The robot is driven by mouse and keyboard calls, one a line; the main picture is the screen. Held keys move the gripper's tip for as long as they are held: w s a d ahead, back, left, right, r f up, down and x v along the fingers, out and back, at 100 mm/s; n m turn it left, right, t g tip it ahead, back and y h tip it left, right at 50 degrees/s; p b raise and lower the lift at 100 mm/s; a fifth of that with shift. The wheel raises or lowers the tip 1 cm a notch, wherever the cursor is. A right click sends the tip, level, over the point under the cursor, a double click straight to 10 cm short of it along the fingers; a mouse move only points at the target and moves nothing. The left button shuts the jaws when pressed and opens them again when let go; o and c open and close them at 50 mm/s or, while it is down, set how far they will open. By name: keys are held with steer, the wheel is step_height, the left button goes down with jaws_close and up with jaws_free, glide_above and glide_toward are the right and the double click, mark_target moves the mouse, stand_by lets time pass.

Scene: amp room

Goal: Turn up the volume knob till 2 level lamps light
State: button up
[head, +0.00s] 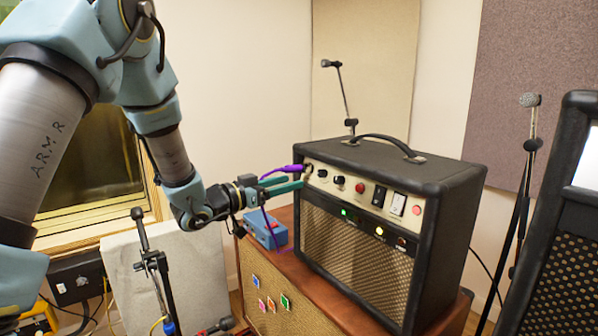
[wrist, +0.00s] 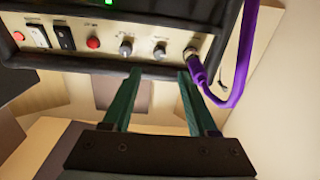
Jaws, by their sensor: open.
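The black amp (head: 385,168) has a cream control panel with two small round knobs. The knob nearer the cable (head: 322,173) shows in the wrist view (wrist: 160,52) just beyond the gap between my fingertips. The other knob (head: 339,180) shows in the wrist view (wrist: 126,48) farther left. Their labels are too small to read, so I cannot tell which is volume. On the amp's front, a green lamp (head: 344,212) and a yellow lamp (head: 379,230) glow; a lamp to their right (head: 401,242) looks dark. My gripper (head: 293,180) is open and empty, beside the panel's left end.
A purple cable (wrist: 240,60) plugs into the panel's end jack, close to my fingers. Red button (head: 360,187), black switch (head: 379,195) and white switch (head: 397,203) lie farther along. A blue box (head: 265,229) sits below my gripper on the brown cabinet (head: 318,290).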

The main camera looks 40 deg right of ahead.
mark_target(319, 174)
steer(key=d+p, duration=0.2)
steer(key=d, duration=0.7)
steer(key=shift+s+d, duration=0.15)
steer(key=shift+d, duration=0.05)
jaws_close()
